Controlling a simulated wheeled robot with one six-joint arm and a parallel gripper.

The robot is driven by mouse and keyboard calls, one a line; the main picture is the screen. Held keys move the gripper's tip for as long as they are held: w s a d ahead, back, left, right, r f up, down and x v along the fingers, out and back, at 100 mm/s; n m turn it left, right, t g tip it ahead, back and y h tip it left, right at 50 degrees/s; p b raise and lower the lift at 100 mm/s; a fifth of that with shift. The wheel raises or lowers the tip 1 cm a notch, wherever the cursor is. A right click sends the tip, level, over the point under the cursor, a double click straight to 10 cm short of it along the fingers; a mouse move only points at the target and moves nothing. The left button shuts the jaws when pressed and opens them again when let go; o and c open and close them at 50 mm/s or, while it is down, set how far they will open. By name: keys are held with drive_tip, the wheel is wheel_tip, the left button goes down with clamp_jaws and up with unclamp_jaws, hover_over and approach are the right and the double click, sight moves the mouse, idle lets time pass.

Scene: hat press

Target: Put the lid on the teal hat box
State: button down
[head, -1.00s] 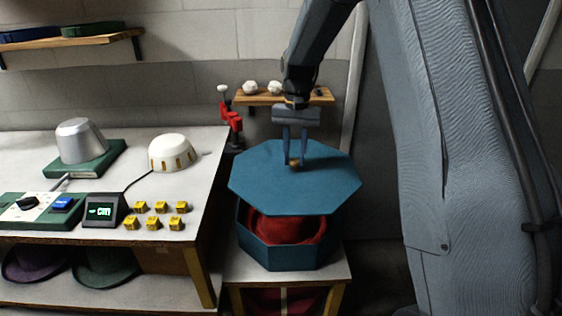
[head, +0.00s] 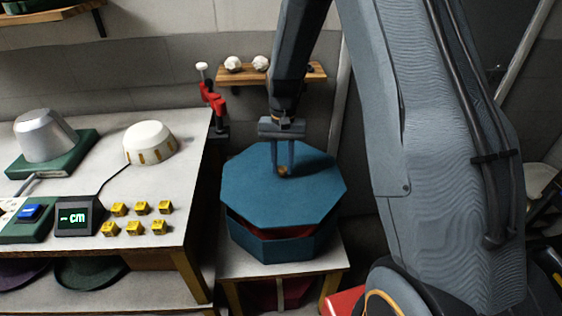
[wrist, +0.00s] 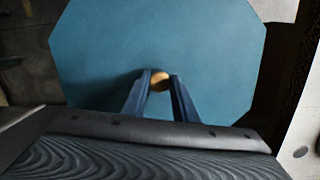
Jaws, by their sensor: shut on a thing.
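The teal octagonal lid (head: 255,195) is over the teal hat box (head: 270,248) in the head view. It looks tilted or offset, with a gap at the front where a strip of the red hat (head: 285,231) shows. My gripper (head: 284,172) is shut on the lid's small brass knob (head: 283,170). In the wrist view the lid (wrist: 160,45) fills most of the picture, with the knob (wrist: 160,81) between the two fingers. Whether the lid touches the box's back rim is hidden.
The box stands on a small white-topped stand (head: 232,263). A workbench (head: 85,180) on the left carries a metal hat block (head: 42,135), a white dome (head: 150,142), a display and several yellow cubes. A red clamp (head: 215,100) and a wall shelf (head: 305,72) are behind.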

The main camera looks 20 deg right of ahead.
sight(282, 176)
wheel_tip(282, 176, down, 3)
drive_tip(key=shift+a+f+b, duration=0.1)
drive_tip(key=shift+f+b, duration=0.1)
drive_tip(key=shift+b, duration=0.9)
drive_tip(key=shift+f+b, duration=0.35)
drive_tip(key=shift+f, duration=0.75)
drive_tip(key=shift+f, duration=0.3)
drive_tip(key=c, duration=1.4)
unclamp_jaws()
drive_tip(key=shift+o, duration=0.2)
